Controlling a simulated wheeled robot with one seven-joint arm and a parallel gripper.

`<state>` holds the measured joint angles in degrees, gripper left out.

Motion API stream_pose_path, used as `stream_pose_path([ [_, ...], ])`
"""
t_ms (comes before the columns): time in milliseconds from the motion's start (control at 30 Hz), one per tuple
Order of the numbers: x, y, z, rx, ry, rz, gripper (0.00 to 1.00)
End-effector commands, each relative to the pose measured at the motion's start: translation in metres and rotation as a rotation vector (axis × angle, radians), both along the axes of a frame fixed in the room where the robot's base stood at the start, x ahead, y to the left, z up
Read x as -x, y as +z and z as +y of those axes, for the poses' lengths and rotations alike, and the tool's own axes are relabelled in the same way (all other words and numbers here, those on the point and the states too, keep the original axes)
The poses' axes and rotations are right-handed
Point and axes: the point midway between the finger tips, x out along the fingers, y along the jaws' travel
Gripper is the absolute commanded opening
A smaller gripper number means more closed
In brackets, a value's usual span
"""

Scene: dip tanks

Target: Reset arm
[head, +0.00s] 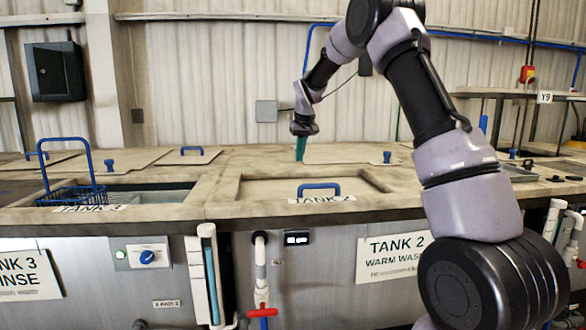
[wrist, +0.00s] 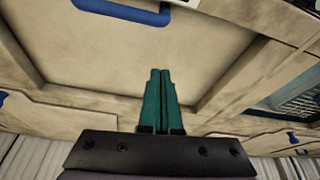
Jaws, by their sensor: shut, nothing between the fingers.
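My gripper (head: 300,150) has green fingers and points down above the far edge of the Tank 2 opening. In the wrist view its two fingers (wrist: 160,75) lie side by side, shut, with nothing between them. The Tank 2 lid (head: 290,188) is a beige panel with a blue handle (head: 319,187), set in its recess; it also shows in the wrist view (wrist: 130,60). My arm is bent in an arch and hides part of the bench on the right.
A blue wire basket (head: 71,195) with a tall handle sits at the open Tank 3 (head: 150,193) on the left. Blue knobs (head: 109,165) and other lids with blue handles (head: 192,151) lie behind. A valve with a red handle (head: 262,312) is on the front.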

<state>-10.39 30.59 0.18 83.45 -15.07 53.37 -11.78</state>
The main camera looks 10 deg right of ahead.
Motion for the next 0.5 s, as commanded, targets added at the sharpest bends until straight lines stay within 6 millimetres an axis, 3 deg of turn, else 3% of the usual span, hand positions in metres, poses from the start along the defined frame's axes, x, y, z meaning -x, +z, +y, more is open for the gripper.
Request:
stream_pose_path([
  [167,0.032,0.04,-0.014,-0.027,-0.038,-0.022,0.0],
  [300,0.087,0.086,-0.033,-0.073,-0.1,-0.049,0.0],
  [500,0.179,0.132,-0.057,-0.143,-0.191,-0.087,0.0],
])
